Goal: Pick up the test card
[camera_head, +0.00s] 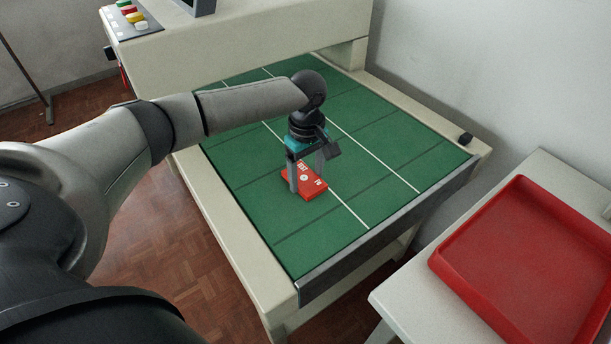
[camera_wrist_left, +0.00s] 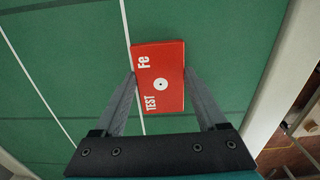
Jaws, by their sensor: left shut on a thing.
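The test card (camera_head: 314,189) is a flat red rectangle with white lettering and a white disc. It is at the green belt, near the middle of its front part. In the left wrist view the card (camera_wrist_left: 158,62) reads "TEST" and "Fe". My left gripper (camera_head: 306,188) points down at the card, with a finger at each side edge. In the wrist view its two fingers (camera_wrist_left: 158,82) touch the card's long sides and are shut on it. I cannot tell whether the card rests on the belt or is just above it. My right gripper is not in view.
The green belt (camera_head: 380,150) has white lines and a metal front edge (camera_head: 390,235). The beige machine housing (camera_head: 240,55) stands behind, with coloured buttons (camera_head: 132,16) on top. A red tray (camera_head: 530,250) sits on a white table (camera_head: 405,290) at the right. A small black knob (camera_head: 465,138) is on the right rail.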

